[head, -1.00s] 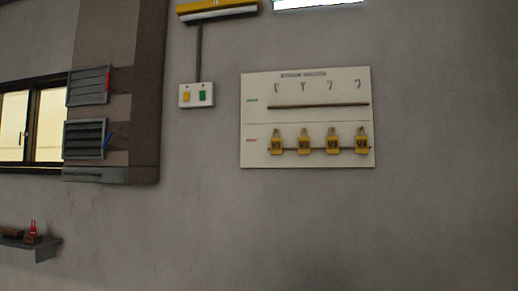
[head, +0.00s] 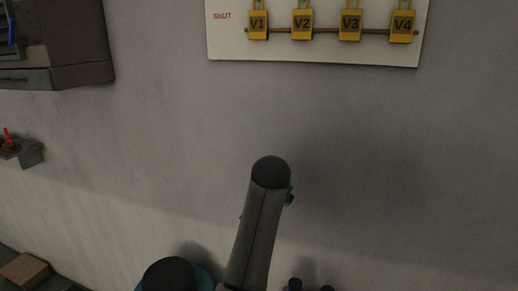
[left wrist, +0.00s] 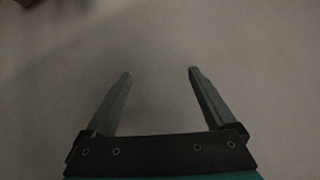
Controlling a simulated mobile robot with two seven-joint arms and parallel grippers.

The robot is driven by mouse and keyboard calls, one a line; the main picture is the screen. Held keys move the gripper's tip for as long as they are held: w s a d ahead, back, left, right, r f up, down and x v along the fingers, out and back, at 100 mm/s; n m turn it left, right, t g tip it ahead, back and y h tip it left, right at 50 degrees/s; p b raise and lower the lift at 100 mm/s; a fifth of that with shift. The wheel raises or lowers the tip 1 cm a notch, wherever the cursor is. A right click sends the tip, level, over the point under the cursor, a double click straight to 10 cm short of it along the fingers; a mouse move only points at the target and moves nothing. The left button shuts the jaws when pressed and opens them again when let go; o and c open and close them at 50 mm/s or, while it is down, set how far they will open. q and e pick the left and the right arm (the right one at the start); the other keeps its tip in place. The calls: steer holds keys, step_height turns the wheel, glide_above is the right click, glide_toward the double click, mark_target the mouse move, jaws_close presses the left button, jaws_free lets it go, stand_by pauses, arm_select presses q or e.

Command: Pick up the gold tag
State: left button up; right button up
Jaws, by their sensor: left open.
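Several gold tags hang in a row from a thin brown rail on the white board's "SHUT" row, at the top of the head view. They are V1 (head: 258,24), V2 (head: 303,22), V3 (head: 350,25) and V4 (head: 403,26). My left gripper (left wrist: 160,71) shows in the left wrist view with its two fingers wide apart. Nothing is between the fingers, and plain grey wall lies beyond them. No tag can be made out in that view. My right gripper is not in view.
The white board (head: 310,49) is fixed to the grey wall (head: 140,140). The wall below it is bare, with my arm in front. A grey box-like cabinet (head: 80,45) is at the upper left, a small shelf (head: 28,155) below it. A cardboard box (head: 25,270) is at lower left.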

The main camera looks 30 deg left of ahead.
arm_select(q)
steer(key=s+a+r+n+t+p, duration=0.1)
steer(key=s+a+r, duration=0.1)
steer(key=r, duration=1.1)
steer(key=s+a+r+n+t+p, duration=0.1)
steer(key=s+a+r+n, duration=0.15)
steer(key=r, duration=0.95)
steer(key=t+h, duration=0.1)
steer(key=t, duration=0.2)
glide_toward(257, 20)
steer(key=shift+m, duration=0.35)
steer(key=p+x, duration=0.4)
steer(key=x, duration=0.2)
steer(key=shift+w+p, duration=0.3)
steer(key=shift+w, duration=0.05)
steer(key=shift+w+a+f, duration=0.15)
steer(key=shift+w+f, duration=0.15)
steer(key=shift+w, duration=0.15)
steer(key=c, duration=1.4)
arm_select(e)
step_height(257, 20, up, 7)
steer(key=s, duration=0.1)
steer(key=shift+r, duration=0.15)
